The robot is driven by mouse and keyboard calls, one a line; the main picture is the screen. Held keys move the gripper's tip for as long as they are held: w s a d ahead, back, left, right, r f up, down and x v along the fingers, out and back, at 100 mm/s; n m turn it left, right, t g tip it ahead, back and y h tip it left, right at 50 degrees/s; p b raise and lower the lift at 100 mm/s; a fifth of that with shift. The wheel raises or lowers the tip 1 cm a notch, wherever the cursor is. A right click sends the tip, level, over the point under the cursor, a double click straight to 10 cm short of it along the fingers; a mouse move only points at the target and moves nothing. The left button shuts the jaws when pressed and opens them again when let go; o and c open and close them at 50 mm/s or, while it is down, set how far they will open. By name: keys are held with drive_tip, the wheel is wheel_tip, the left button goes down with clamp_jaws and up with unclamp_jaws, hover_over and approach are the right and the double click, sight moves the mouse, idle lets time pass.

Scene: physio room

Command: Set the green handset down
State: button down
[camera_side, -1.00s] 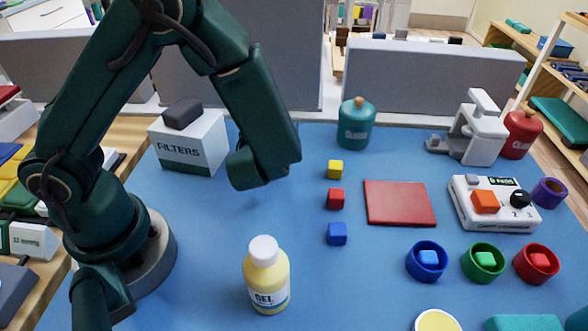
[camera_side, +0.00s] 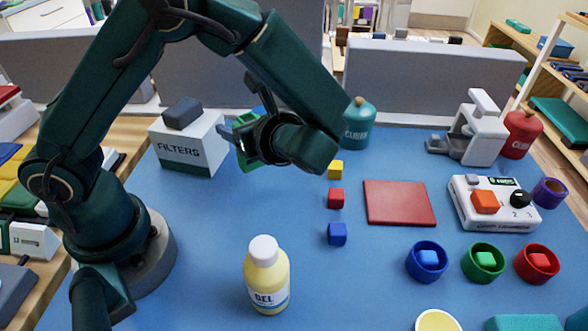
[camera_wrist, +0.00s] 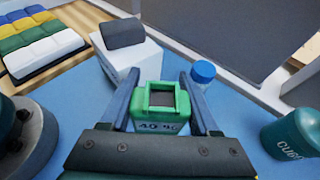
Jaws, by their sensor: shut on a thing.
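The green handset (camera_wrist: 161,98) sits between my gripper's two fingers (camera_wrist: 158,92) in the wrist view. It has a dark recessed window and a pale label with digits. My gripper (camera_side: 238,138) is shut on it. In the side view only slivers of the green handset (camera_side: 246,158) show, partly hidden by my gripper and wrist. It is near the right side of the white FILTERS box (camera_side: 188,145). I cannot tell whether its underside touches the blue table.
A dark block (camera_side: 182,112) tops the FILTERS box. A blue-capped container (camera_wrist: 203,72) stands close beyond the handset. A teal jar (camera_side: 358,125) is to the right. A yellow GEL bottle (camera_side: 267,278) stands in front. Small cubes and a red mat (camera_side: 400,203) lie further right.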

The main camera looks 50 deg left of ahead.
drive_tip(key=s+d+f+n+g+h, duration=0.1)
drive_tip(key=s+d+n+g+h, duration=0.1)
drive_tip(key=d+n+g+h, duration=0.1)
drive_tip(key=s+d+f+n+g+h, duration=0.1)
drive_tip(key=s+d+n+g+h, duration=0.2)
drive_tip(key=n+g, duration=0.3)
drive_tip(key=s+d+f+n+g+h, duration=0.1)
drive_tip(key=s+d+n+g+h, duration=0.2)
drive_tip(key=n, duration=0.4)
drive_tip(key=shift+s+d+g+h, duration=0.25)
drive_tip(key=shift+d+g+h, duration=0.3)
drive_tip(key=shift+g, duration=0.65)
drive_tip(key=w+d+r+n+t+h, duration=0.4)
drive_tip(key=d+n+h, duration=0.4)
drive_tip(key=w+d+r+n+t+h, duration=0.3)
drive_tip(key=d+r+n+t+h, duration=0.1)
drive_tip(key=d+n+h, duration=0.45)
drive_tip(key=shift+y, duration=0.4)
drive_tip(key=shift+s+d+f, duration=0.9)
drive_tip(key=shift+d+f, duration=0.65)
drive_tip(key=shift+f, duration=0.25)
drive_tip(key=shift+s+d+f, duration=0.95)
drive_tip(key=shift+d+f, duration=0.65)
drive_tip(key=shift+f, duration=0.15)
drive_tip(key=shift+s+d+f, duration=0.9)
drive_tip(key=shift+d+f, duration=0.65)
drive_tip(key=shift+f, duration=0.25)
drive_tip(key=shift+f, duration=0.15)
drive_tip(key=shift+c, duration=0.6)
unclamp_jaws()
